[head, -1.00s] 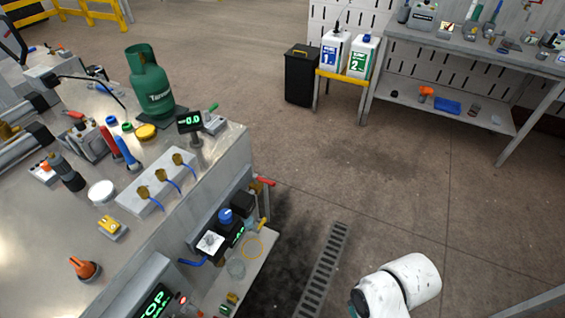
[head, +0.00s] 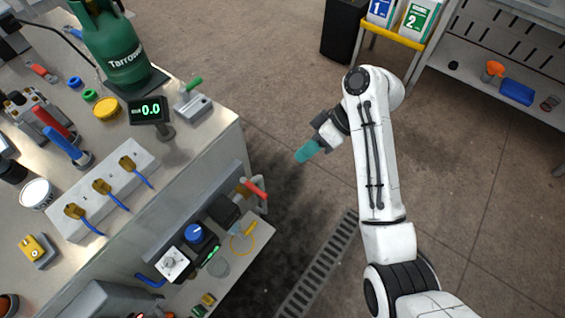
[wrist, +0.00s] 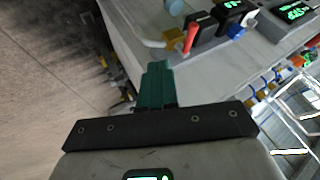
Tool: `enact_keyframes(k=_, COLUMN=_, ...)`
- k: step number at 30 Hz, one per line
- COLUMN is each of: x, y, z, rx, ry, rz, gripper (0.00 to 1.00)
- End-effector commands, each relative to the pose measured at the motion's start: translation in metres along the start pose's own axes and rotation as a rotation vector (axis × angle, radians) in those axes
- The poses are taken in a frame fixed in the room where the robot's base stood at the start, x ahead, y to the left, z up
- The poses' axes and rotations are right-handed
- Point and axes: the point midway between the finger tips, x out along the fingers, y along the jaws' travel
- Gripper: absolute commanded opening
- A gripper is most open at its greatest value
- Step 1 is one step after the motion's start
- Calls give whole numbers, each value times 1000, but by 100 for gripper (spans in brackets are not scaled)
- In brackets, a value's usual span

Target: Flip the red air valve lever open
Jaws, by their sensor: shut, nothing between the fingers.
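The red air valve lever (head: 255,190) sticks out from the side of the workbench, beside a pipe bend, in the head view. In the wrist view the red lever (wrist: 190,38) hangs beside a yellow valve body (wrist: 174,40), just above and right of the fingertips. My gripper (head: 303,153) has teal fingers and is shut and empty. In the head view it is in the air to the right of the bench, up and right of the lever and apart from it. The shut fingers also show in the wrist view (wrist: 157,75), pointing toward the bench side.
The bench (head: 215,140) carries a green gas cylinder (head: 108,45), a small display (head: 149,110) and a socket strip (head: 105,190). The floor right of the bench is open.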

Motion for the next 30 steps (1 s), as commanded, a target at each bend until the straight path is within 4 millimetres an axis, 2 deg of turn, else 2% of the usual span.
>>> enact_keyframes(k=11, x=-1, y=0, z=-4, rx=-12, ry=1, rz=-6, gripper=0)
enact_keyframes(k=16, x=8, y=-1, z=-3, rx=-11, ry=0, rz=-8, gripper=0)
enact_keyframes(k=20, x=26, y=-1, z=-3, rx=-10, ry=-2, rz=-8, gripper=0)
enact_keyframes(k=30, x=93, y=-2, z=-3, rx=-9, ry=-2, rz=-8, gripper=0)
